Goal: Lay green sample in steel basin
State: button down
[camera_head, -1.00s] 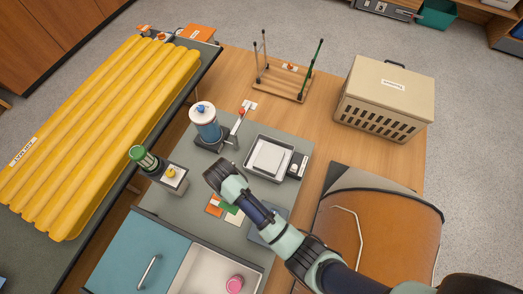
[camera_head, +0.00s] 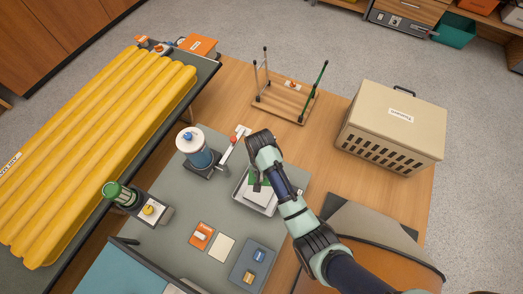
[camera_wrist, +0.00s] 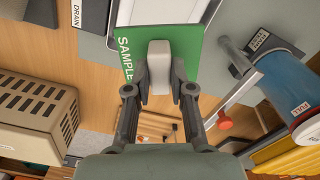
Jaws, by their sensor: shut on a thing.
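The green sample (camera_wrist: 130,62) is a flat green card with white "SAMPLE" lettering and a pale block on top. My gripper (camera_wrist: 160,88) is shut on that block. In the head view my gripper (camera_head: 257,186) hangs over the steel basin (camera_head: 238,197), a shallow rectangular tray with a white inner floor. A bit of green shows under my gripper there. My arm and gripper hide part of the basin, and I cannot tell the card's height above it. The basin also shows partly behind the card in the wrist view (camera_wrist: 112,30).
An orange card (camera_head: 201,236) and a cream card (camera_head: 222,248) lie on the grey mat in front. A blue-and-white canister (camera_head: 196,150) with a red-tipped lever stands left of the basin. A beige crate (camera_head: 395,125) and a wooden rack (camera_head: 285,103) stand behind.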

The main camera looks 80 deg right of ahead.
notch_tip(320, 180, down, 16)
jog(key=b, duration=0.7)
jog(key=shift+f+b, duration=0.25)
jog(key=shift+b, duration=0.05)
jog(key=shift+r, duration=0.15)
jog(key=c, duration=1)
grip_release()
notch_tip(320, 180, up, 12)
jog(key=p, duration=0.6)
jog(key=shift+p, duration=0.4)
